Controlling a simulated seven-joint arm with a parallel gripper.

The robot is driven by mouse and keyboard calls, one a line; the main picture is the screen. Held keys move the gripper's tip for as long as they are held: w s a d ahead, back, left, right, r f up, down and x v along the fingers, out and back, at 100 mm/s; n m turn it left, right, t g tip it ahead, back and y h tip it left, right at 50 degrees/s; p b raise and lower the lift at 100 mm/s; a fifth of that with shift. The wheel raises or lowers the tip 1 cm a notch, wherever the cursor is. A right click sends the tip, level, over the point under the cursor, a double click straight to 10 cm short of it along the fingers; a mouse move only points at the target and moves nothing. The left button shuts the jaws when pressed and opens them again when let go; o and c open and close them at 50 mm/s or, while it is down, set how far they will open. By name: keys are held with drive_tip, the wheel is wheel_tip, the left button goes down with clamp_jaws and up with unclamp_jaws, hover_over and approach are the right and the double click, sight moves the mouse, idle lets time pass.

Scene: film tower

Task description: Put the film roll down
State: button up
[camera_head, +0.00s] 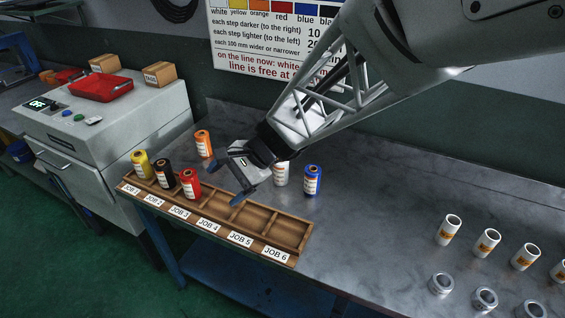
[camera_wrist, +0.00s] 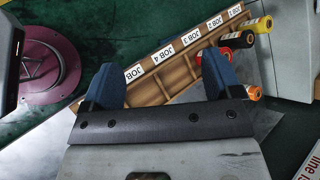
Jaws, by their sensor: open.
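My gripper (camera_head: 226,178) is open and empty, above the wooden rack (camera_head: 271,253) near its middle. The red film roll (camera_head: 190,182) stands upright in the JOB 3 compartment, just left of my gripper. The black roll (camera_head: 164,173) stands in JOB 2 and the yellow roll (camera_head: 141,165) in JOB 1. The compartments of JOB 4, JOB 5 and JOB 6 look empty. In the wrist view, the rack (camera_wrist: 178,75) shows between and beyond the blue fingertips (camera_wrist: 161,76), and the red roll is partly hidden by the right finger.
An orange roll (camera_head: 203,143) stands on the bench behind the rack. A white roll (camera_head: 281,174), partly covered by my arm, and a blue roll (camera_head: 312,180) stand right of my gripper. Several white cores (camera_head: 487,242) and metal rings (camera_head: 441,284) stand at the right. A grey machine (camera_head: 120,121) adjoins the rack's left.

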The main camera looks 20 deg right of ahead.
drive_tip(key=s+d+r+n+h, duration=0.4)
drive_tip(key=s+d+n, duration=0.1)
drive_tip(key=s, duration=0.3)
drive_tip(key=s+d+r+n+t+h, duration=0.1)
drive_tip(key=s+d+r+n+h, duration=0.2)
drive_tip(key=s, duration=0.6)
drive_tip(key=d+n+h, duration=0.2)
drive_tip(key=d+n, duration=0.1)
drive_tip(key=d, duration=0.1)
drive_tip(key=shift+r, duration=0.35)
drive_tip(key=shift+d, duration=0.1)
